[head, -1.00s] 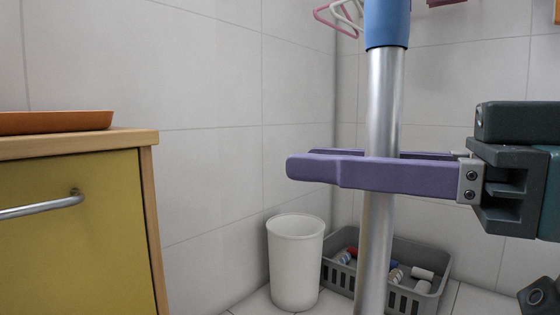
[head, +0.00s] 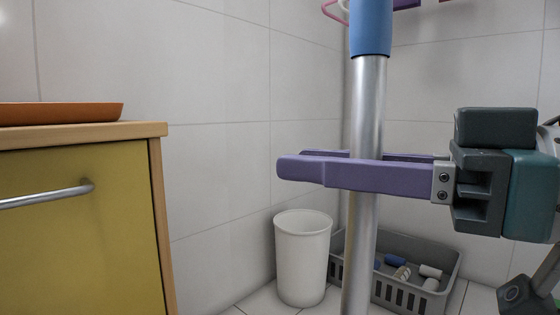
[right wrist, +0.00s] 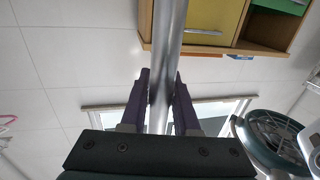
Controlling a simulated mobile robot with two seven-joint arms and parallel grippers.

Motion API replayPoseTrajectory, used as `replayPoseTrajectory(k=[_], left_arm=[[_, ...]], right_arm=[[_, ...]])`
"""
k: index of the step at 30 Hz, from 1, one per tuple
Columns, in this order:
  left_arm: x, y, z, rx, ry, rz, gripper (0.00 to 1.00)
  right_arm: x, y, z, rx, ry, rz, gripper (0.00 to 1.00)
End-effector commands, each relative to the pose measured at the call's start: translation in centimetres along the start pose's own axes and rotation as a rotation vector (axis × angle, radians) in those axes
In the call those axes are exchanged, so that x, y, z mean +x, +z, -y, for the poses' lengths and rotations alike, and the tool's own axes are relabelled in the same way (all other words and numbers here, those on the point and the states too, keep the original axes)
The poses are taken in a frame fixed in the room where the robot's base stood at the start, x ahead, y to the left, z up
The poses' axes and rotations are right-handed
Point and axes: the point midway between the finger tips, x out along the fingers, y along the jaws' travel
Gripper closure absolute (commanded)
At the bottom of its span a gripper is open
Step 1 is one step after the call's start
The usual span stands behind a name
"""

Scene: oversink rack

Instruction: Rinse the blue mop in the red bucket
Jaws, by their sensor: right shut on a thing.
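The mop's silver handle with a blue upper sleeve (head: 370,28) stands upright in the head view. My right gripper (head: 325,170), with purple fingers, is shut on the silver part of the handle, below the blue sleeve. The right wrist view shows the handle (right wrist: 168,50) between the two purple fingers (right wrist: 158,100). The mop's lower end is outside the head view. I see no red bucket in any view. My left gripper is not in view.
A white bin (head: 302,258) and a grey basket (head: 447,268) with several small items stand on the floor by the tiled corner. A yellow-fronted cabinet (head: 75,215) with an orange tray (head: 60,113) on top is at the left. Hangers (head: 333,10) show at the top.

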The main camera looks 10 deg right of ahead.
Motion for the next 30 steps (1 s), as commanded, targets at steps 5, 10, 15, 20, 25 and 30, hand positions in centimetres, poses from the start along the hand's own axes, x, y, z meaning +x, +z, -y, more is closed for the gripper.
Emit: replayPoseTrajectory(k=[5, 10, 15, 20, 25, 30], left_arm=[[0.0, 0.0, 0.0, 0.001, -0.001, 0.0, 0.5], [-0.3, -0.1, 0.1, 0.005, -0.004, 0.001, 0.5], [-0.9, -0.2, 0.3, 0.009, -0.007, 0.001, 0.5], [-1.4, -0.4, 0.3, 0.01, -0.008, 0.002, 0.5], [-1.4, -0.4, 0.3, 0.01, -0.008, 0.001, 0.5], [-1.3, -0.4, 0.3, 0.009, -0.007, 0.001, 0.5]], right_arm=[[0.0, -0.2, 0.0, -0.001, 0.0, -0.004, 1.0], [0.2, -0.5, -0.1, -0.001, 0.0, -0.005, 1.0], [0.9, -1.0, -0.2, 0.0, 0.001, -0.006, 1.0], [1.5, -1.4, -0.4, -0.001, 0.0, -0.005, 1.0], [1.8, -1.4, -0.4, -0.001, 0.0, -0.004, 1.0], [1.7, -1.4, -0.4, -0.001, 0.0, -0.004, 1.0]])
